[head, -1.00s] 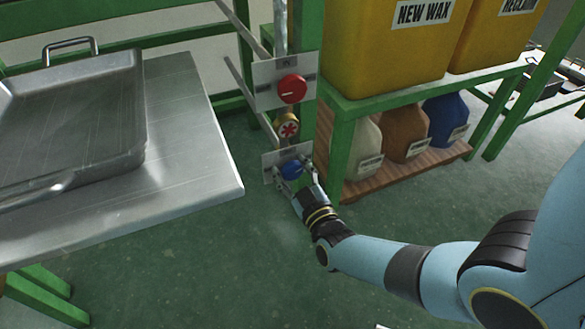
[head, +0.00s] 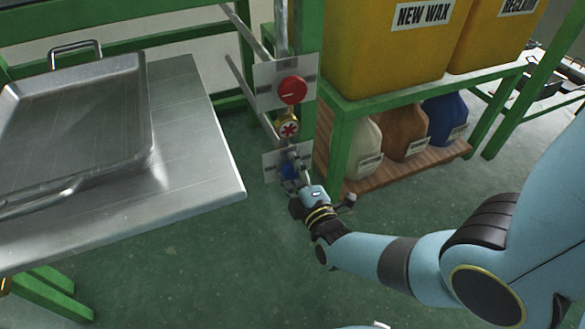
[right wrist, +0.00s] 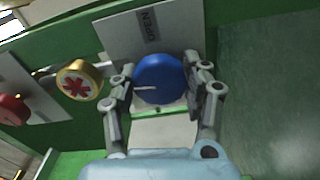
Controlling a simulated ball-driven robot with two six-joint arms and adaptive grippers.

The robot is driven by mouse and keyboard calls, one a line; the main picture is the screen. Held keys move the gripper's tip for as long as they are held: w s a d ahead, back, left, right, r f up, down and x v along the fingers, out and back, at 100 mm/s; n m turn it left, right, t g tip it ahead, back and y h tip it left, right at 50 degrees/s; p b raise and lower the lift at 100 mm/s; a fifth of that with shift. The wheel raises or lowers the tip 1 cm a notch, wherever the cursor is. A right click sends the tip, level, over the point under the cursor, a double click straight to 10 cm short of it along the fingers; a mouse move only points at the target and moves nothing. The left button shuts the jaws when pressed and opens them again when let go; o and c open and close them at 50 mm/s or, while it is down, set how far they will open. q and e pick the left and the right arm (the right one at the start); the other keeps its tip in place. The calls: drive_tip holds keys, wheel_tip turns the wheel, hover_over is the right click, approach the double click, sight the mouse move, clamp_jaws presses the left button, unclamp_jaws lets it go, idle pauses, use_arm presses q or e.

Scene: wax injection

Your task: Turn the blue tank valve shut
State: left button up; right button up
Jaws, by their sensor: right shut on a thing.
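The blue tank valve (right wrist: 160,80) is a round blue knob with a white pointer line, mounted on a pale plate (right wrist: 140,35) marked "OPEN". In the head view the blue knob (head: 288,171) is partly hidden by my right gripper (head: 291,172). In the right wrist view my right gripper (right wrist: 158,95) has a finger on each side of the knob and is shut on it. The white line points toward the left finger. My left gripper is not in view.
Above the blue knob are a yellow knob with a red star (head: 289,126) and a red knob (head: 292,90). A metal table (head: 205,165) with a tray (head: 140,115) stands left. Yellow tanks (head: 385,45) and several jugs stand right on a green rack (head: 345,118).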

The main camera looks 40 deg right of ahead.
drive_tip(key=shift+n, duration=0.9)
drive_tip(key=n, duration=0.3)
drive_tip(key=shift+a+n, duration=0.1)
drive_tip(key=shift+n, duration=0.3)
drive_tip(key=n, duration=0.3)
drive_tip(key=shift+f+n, duration=0.1)
drive_tip(key=shift+n, duration=0.2)
drive_tip(key=n, duration=0.3)
drive_tip(key=shift+n+p, duration=0.3)
drive_tip(key=shift+p, duration=0.05)
drive_tip(key=shift+s+n, duration=0.1)
drive_tip(key=shift+n, duration=1)
drive_tip(key=shift+f+n, duration=0.1)
drive_tip(key=shift+n, duration=0.6)
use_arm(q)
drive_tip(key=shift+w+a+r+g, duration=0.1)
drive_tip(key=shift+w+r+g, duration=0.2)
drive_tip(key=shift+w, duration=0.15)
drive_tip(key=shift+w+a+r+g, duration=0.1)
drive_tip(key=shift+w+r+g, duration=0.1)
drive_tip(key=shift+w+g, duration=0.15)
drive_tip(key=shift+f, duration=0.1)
use_arm(e)
drive_tip(key=shift+n, duration=0.4)
